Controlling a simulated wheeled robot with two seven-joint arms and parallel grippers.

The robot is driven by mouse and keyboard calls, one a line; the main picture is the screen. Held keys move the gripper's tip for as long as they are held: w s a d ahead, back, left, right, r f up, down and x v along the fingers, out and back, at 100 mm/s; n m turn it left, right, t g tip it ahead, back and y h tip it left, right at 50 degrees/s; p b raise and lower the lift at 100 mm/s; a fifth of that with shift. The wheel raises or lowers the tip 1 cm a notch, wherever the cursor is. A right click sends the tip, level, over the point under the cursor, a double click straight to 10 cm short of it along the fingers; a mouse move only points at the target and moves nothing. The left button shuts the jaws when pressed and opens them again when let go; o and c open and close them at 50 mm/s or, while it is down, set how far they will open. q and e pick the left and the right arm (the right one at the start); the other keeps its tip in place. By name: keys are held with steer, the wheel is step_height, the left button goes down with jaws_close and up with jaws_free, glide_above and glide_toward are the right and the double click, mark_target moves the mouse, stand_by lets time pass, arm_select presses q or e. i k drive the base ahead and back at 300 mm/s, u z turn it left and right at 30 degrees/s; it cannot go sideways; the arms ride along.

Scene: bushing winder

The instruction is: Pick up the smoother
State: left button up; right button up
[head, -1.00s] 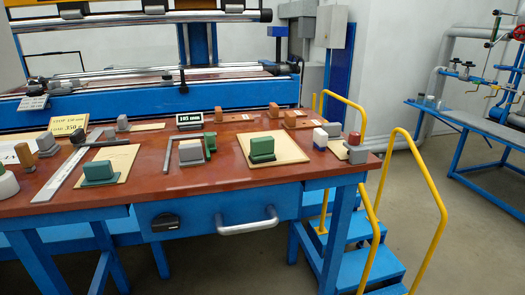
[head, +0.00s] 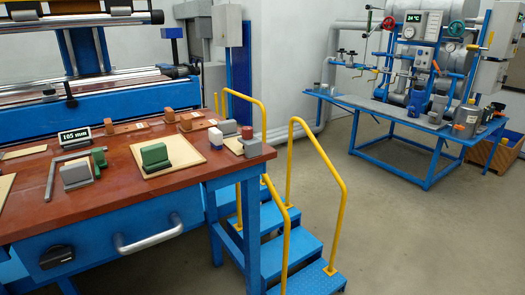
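I cannot tell for sure which tool is the smoother. Several block-shaped tools stand on the red-brown workbench top (head: 120,208). A green block (head: 154,156) stands on a beige board (head: 192,156). A grey block with a pale front (head: 76,175) stands to its left, with a smaller green piece (head: 99,158) behind it. At the right corner are a white and blue block (head: 216,138), a grey block (head: 228,127) and a grey block with a red top (head: 250,143). Neither of my grippers is in view.
A "105 mm" display (head: 74,136) and a metal square (head: 50,181) lie left. Blue steps (head: 290,247) with yellow rails (head: 342,205) adjoin the bench's right end. A blue equipment table (head: 395,120) stands far right. Floor between is clear.

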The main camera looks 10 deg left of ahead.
mark_target(155, 158)
steer(key=z, duration=0.9)
steer(key=i, duration=1.6)
steer(key=u, duration=3.25)
